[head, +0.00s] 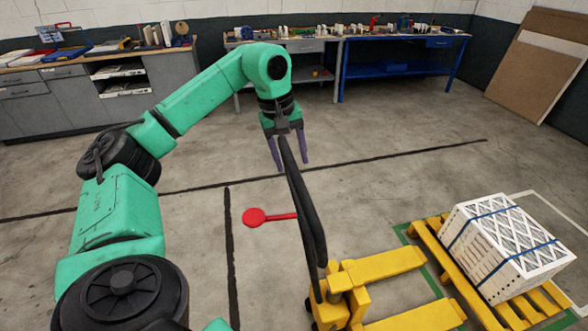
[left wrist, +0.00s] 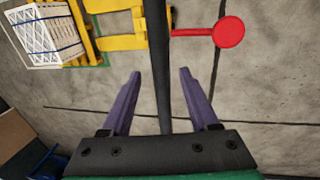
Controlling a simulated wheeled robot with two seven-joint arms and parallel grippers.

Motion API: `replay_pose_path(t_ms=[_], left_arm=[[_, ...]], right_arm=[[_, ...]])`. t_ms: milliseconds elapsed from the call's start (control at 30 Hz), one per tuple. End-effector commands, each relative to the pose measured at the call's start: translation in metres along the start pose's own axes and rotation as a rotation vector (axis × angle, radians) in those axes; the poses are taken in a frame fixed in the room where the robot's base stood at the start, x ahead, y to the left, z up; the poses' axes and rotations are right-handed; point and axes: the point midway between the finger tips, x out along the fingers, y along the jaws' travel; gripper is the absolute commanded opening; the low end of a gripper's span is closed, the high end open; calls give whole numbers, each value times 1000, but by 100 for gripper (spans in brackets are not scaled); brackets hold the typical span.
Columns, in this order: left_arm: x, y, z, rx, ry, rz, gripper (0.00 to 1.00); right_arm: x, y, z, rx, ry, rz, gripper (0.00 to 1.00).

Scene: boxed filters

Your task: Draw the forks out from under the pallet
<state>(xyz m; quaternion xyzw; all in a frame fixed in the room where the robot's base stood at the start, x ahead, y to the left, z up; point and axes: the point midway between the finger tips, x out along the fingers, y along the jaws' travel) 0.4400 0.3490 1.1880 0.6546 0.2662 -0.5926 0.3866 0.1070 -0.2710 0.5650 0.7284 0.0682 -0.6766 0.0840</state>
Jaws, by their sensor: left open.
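The pallet jack's two yellow forks (head: 382,267) point right towards the yellow pallet (head: 427,238). Their tips end close to the pallet's near edge, with green floor tape showing between them; I cannot tell whether any tip is still slightly under. A white boxed filter stack (head: 505,245) with blue straps sits on the pallet. The jack's black handle (head: 304,205) stands up, tilted. My left gripper (head: 288,168) is open by the handle's top. In the left wrist view the handle (left wrist: 160,60) runs between the purple fingers, with a gap on both sides.
A red round paddle (head: 254,217) lies on the floor left of the jack. Workbenches (head: 390,68) and grey cabinets (head: 100,100) line the back wall. Boards (head: 535,65) lean at the right. The floor between has dark lines and is otherwise clear.

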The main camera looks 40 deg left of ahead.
Motion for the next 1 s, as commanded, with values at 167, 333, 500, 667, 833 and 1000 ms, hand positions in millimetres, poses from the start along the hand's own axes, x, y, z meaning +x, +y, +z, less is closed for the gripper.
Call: replay_pose_path(t_ms=[167,333,500,667,833,1000], left_arm=[[28,0,0,0,-1,-1,61],[35,1,0,0,0,3,61],[35,1,0,0,0,3,49],[35,1,0,0,0,3,0],[35,1,0,0,0,3,0],[35,1,0,-1,1,3,0]], right_arm=[[-8,-9,-15,3,26,-12,0],[-7,-16,-16,4,27,-22,0],[-7,-14,-13,2,22,-20,0],[-7,-13,-13,1,20,-18,0],[-7,-11,-11,1,18,-15,0],[-7,-9,-10,0,17,-12,0]])
